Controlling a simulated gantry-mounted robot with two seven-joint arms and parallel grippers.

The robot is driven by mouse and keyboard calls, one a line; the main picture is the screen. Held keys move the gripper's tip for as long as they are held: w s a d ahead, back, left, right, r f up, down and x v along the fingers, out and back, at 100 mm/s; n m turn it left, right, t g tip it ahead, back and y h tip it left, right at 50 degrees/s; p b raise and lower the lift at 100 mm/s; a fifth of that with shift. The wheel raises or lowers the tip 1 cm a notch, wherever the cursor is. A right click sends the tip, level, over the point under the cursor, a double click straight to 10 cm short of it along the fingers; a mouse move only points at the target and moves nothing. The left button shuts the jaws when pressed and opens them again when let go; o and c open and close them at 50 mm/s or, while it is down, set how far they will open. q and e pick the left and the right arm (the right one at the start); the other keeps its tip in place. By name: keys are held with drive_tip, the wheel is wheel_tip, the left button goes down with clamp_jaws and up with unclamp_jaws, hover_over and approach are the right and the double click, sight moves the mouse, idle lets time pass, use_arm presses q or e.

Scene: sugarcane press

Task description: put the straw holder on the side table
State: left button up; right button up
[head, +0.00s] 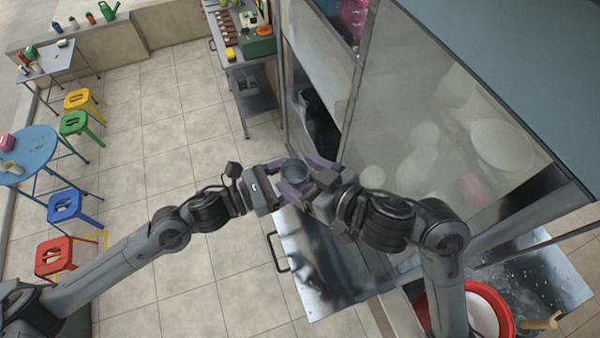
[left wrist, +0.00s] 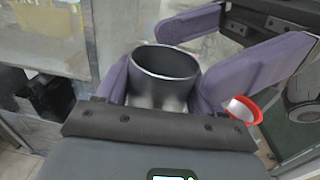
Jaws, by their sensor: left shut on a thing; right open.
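The straw holder, an empty-looking grey metal cup (head: 294,171), is upright in the air between my two grippers. It also shows in the left wrist view (left wrist: 163,85), its dark inside visible. My left gripper (head: 284,180) is shut on it from the left. My right gripper (head: 312,180) comes in from the right, its purple fingers apart and close around the cup's far side; I cannot tell whether they touch it. A metal side table (head: 250,85) with goods stands at the back, and a small grey table (head: 62,62) at the far left; I cannot tell which is meant.
A glass-sided cart (head: 420,130) stands at the right. Its shiny metal shelf (head: 310,285) lies below my grippers. A red tub (head: 508,312) is at the lower right. A blue round table (head: 38,150) and several coloured stools stand at the left. Open tiled floor lies between.

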use_arm(q)
drive_tip(key=shift+s+d+r, duration=0.15)
use_arm(e)
drive_tip(key=shift+w+a+f, duration=0.15)
drive_tip(key=shift+a+f, duration=0.05)
drive_tip(key=shift+a, duration=0.15)
drive_tip(key=shift+a, duration=0.15)
drive_tip(key=c, duration=1.1)
use_arm(q)
drive_tip(key=o, duration=1.1)
use_arm(e)
drive_tip(key=shift+c, duration=0.7)
use_arm(q)
drive_tip(key=shift+o, duration=1.5)
